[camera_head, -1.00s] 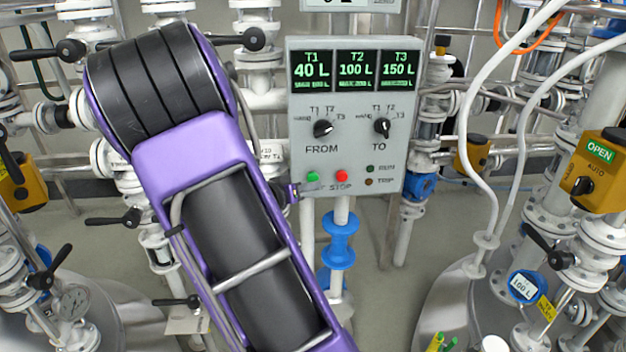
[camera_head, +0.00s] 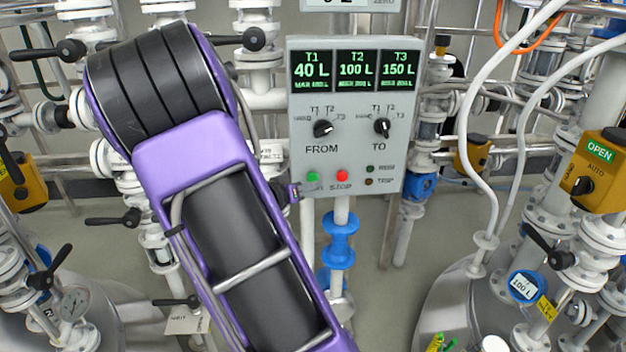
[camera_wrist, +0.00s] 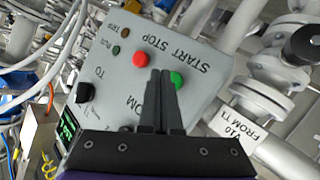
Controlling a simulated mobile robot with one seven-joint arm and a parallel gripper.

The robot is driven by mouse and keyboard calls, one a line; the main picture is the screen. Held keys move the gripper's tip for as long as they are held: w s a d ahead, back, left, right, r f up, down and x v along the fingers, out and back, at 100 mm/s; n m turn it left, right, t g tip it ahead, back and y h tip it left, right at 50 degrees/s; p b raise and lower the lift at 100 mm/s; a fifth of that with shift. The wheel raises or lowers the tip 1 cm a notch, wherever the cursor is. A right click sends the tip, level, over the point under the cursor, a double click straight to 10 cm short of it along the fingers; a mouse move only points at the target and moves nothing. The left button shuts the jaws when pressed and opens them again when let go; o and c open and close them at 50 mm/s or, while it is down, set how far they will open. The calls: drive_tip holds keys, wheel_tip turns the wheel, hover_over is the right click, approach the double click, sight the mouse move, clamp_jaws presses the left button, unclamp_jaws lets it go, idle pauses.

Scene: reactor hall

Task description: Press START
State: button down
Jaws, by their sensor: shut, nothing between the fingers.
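The grey control panel (camera_head: 345,165) stands in the middle of the head view. Its green START button (camera_head: 313,177) is at the lower left, beside the red STOP button (camera_head: 341,176). In the wrist view the panel is turned nearly upside down. There my gripper (camera_wrist: 161,72) is shut and empty, its fingertips in front of the panel between the red button (camera_wrist: 140,59) and the green button (camera_wrist: 177,79). The fingers cover the green button's left edge. Contact cannot be told. In the head view my arm hides most of the gripper.
Above the buttons are the FROM knob (camera_head: 323,128) and the TO knob (camera_head: 382,127). The displays read T1 40 L, T2 100 L, T3 150 L. The RUN lamp (camera_head: 370,168) and TRIP lamp (camera_head: 369,182) look dark. Pipes and valves crowd both sides.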

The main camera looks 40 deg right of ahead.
drive_tip(key=shift+w+d+p, duration=0.2)
drive_tip(key=shift+w+p, duration=0.15)
drive_tip(key=shift+p, duration=0.15)
drive_tip(key=shift+w+d+p, duration=0.25)
drive_tip(key=shift+w+p, duration=0.1)
drive_tip(key=shift+w, duration=0.1)
idle(0.7)
idle(0.4)
drive_tip(key=shift+s+a+p, duration=0.35)
drive_tip(key=shift+s+a, duration=0.15)
drive_tip(key=shift+s, duration=0.3)
drive_tip(key=shift+s+a+p, duration=0.25)
drive_tip(key=shift+s+a, duration=0.2)
drive_tip(key=shift+s, duration=0.25)
drive_tip(key=shift+s+a+p, duration=0.25)
drive_tip(key=shift+s+a, duration=0.15)
drive_tip(key=shift+s, duration=0.35)
drive_tip(key=shift+s+a+p, duration=0.25)
drive_tip(key=shift+s+a, duration=0.2)
drive_tip(key=shift+s, duration=0.25)
